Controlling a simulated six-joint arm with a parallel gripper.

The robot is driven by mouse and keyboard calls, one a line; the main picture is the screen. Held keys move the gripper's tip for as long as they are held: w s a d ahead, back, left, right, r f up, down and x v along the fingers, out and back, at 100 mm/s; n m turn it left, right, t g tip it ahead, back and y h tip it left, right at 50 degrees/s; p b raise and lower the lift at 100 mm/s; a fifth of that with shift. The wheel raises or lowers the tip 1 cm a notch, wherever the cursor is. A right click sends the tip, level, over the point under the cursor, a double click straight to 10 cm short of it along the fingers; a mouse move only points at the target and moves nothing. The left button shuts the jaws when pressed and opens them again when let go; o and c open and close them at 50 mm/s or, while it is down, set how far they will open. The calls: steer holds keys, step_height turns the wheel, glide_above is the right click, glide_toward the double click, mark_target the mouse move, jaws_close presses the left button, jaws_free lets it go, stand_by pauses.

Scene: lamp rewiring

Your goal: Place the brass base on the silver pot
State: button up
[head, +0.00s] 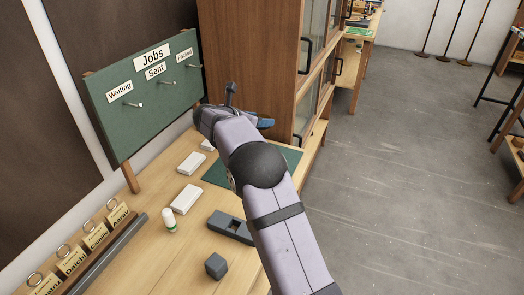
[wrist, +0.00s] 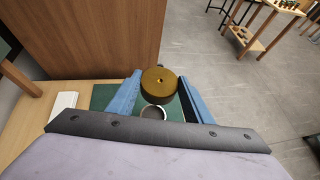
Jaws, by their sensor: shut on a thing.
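My gripper (wrist: 159,84) is shut on the brass base (wrist: 160,78), a round gold-brown disc with a small dark hole at its centre. The blue fingers hold it from both sides in the wrist view. The silver pot (wrist: 153,112) shows just below the brass base in that view as a pale round rim, partly covered by the base. I cannot tell whether the two touch. In the head view my arm hides the brass base and the pot; only a bit of a blue finger (head: 266,123) shows.
A green mat (head: 216,176) lies under the gripper area. A wooden cabinet (head: 245,60) rises behind; a green jobs board (head: 145,95) stands left.

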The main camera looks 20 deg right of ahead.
steer(key=shift+f+p, duration=1.45)
steer(key=shift+f, duration=3.45)
steer(key=shift+f+b, duration=0.6)
steer(key=shift+b, duration=0.3)
steer(key=o, duration=1.3)
steer(key=shift+o, duration=0.2)
steer(key=shift+s, duration=0.1)
steer(key=shift+r+p, duration=0.8)
steer(key=shift+p, duration=0.3)
steer(key=b+v, duration=0.4)
steer(key=v, duration=0.7)
steer(key=shift+s+a, duration=0.2)
steer(key=shift+a, duration=0.2)
